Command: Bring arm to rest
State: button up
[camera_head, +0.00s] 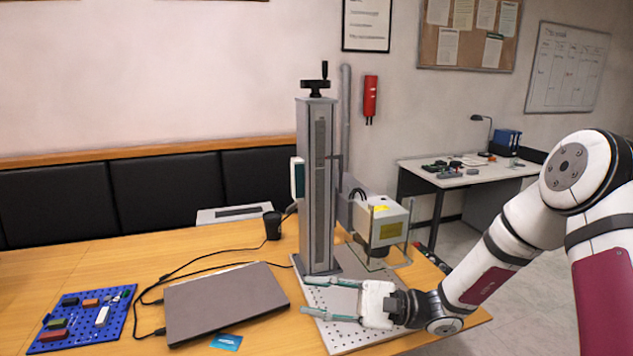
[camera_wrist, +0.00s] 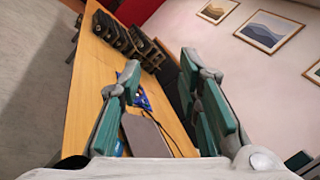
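My gripper (camera_head: 322,299) is at the end of my arm, which reaches in from the right side of the head view. It is over the perforated metal base plate (camera_head: 351,331) of the laser marker, in front of the marker's column (camera_head: 317,190). Its two green fingers are spread apart, with nothing between them. The wrist view also shows the open fingers (camera_wrist: 164,100), pointing along the table. The laser marker's head (camera_head: 384,222) is just behind and above the gripper. I cannot tell the exact height of the fingers over the plate.
A closed grey laptop (camera_head: 225,302) lies left of the plate, with a blue card (camera_head: 226,342) at its front edge. A blue pegboard (camera_head: 84,318) with small parts lies farther left. Black cables (camera_head: 160,283) run across the wooden table. A black cup (camera_head: 272,225) stands behind the laptop.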

jog(key=s+d+r+n+g+h, duration=0.2)
jog(key=s+n+h, duration=0.25)
jog(key=s, duration=0.25)
jog(key=s+d+r+n+g+h, duration=0.1)
jog(key=s+n+g+h, duration=0.15)
jog(key=s+h, duration=0.45)
jog(key=s+d+r+n+t+h, duration=0.1)
jog(key=s+d+r+t+h, duration=0.3)
jog(key=d, duration=0.4)
jog(key=s+d+r+n+t+h, duration=0.1)
jog(key=s+d+r+t+h, duration=0.3)
jog(key=d, duration=0.4)
jog(key=shift+s+t, duration=0.35)
jog(key=shift+t, duration=0.1)
jog(key=shift+d+r, duration=0.1)
